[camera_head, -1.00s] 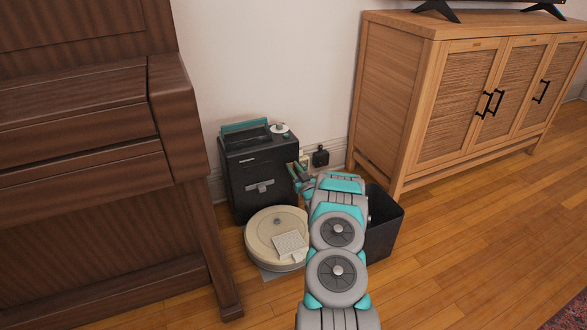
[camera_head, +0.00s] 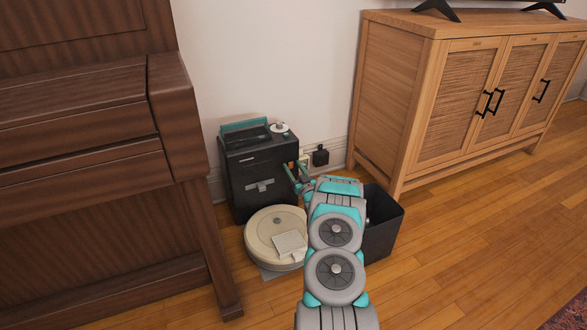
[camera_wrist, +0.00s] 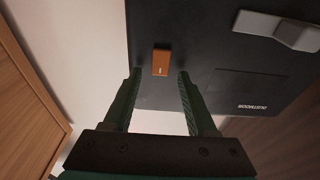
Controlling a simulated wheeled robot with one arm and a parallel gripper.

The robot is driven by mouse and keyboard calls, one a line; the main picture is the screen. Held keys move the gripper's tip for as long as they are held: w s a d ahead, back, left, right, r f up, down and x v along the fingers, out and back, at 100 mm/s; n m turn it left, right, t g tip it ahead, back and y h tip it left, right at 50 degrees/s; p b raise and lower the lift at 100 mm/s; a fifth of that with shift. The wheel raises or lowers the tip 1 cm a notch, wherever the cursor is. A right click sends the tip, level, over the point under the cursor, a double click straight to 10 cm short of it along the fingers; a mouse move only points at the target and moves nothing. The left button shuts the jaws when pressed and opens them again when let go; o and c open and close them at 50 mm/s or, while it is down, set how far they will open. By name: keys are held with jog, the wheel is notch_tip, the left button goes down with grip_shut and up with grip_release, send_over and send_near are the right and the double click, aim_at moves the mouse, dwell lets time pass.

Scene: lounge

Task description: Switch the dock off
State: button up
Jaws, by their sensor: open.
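The dock (camera_head: 258,172) is a dark box standing against the wall, with a round cream robot vacuum (camera_head: 276,236) at its foot. In the wrist view the dock's dark side (camera_wrist: 220,65) fills the upper right. A small orange rocker switch (camera_wrist: 161,62) with a light mark sits on that side. My gripper (camera_wrist: 156,75) is open and empty, and its fingertips stand on either side of the switch's lower end. I cannot tell whether they touch the dock. In the head view my gripper (camera_head: 289,168) is at the dock's right side, partly behind my arm.
A black bin (camera_head: 382,225) stands close to the right of my arm. A wooden cabinet (camera_head: 400,110) is behind it on the right, and a dark wooden piano (camera_head: 90,170) is on the left. A black plug (camera_head: 320,156) is on the wall.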

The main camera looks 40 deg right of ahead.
jog(key=v, duration=0.7)
jog(key=shift+s, duration=0.35)
jog(key=shift+a+f, duration=0.1)
jog(key=shift+a, duration=0.05)
